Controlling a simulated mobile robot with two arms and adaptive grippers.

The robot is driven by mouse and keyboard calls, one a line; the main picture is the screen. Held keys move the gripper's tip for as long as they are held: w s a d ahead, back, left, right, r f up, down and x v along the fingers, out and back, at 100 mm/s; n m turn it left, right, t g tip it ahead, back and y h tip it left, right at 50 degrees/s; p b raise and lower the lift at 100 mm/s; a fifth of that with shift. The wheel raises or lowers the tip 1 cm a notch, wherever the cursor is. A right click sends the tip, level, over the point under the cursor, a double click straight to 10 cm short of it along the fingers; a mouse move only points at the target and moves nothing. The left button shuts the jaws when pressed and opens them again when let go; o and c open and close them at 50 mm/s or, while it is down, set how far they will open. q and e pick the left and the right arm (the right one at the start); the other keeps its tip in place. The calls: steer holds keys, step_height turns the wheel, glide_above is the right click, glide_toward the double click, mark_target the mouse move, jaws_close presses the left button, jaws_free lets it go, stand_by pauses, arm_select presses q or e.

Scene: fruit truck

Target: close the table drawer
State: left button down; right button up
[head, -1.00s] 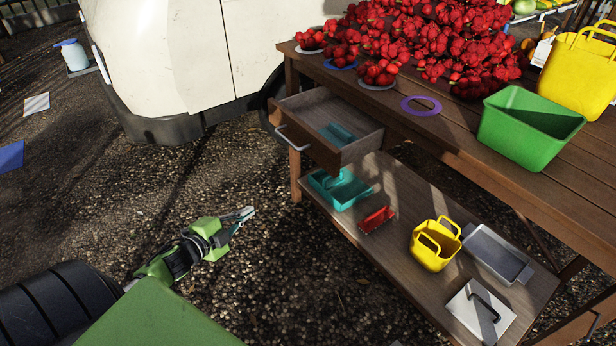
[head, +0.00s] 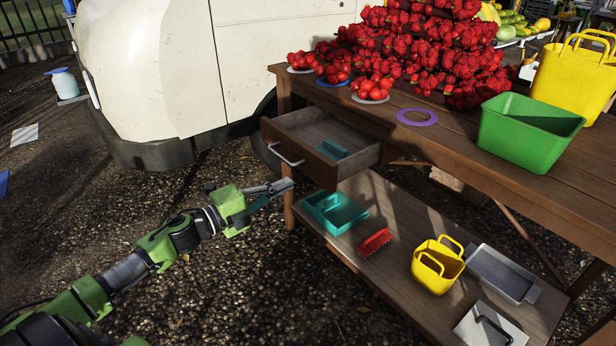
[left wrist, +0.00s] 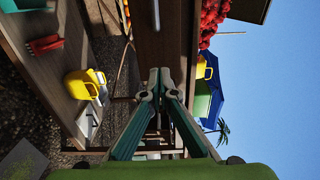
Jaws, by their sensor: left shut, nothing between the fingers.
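The table drawer (head: 299,159) hangs open from the left end of the wooden table (head: 455,150) in the head view. Its metal handle (head: 286,155) is on the front panel, and a teal item (head: 333,150) lies inside. My left gripper (head: 290,185) is shut and empty, just below and in front of the drawer front; I cannot tell if it touches. In the left wrist view the shut fingers (left wrist: 159,75) point at a brown wooden panel, with a metal bar above that looks like the handle. My right gripper is not in view.
The lower shelf (head: 385,255) holds a teal tray (head: 335,213), a red brush (head: 374,242), a yellow basket (head: 437,266) and a metal tray (head: 500,273).

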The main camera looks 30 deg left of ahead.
mark_target(317, 170)
arm_select(q)
steer(key=shift+b+x, duration=0.35)
steer(key=shift+x, duration=3.65)
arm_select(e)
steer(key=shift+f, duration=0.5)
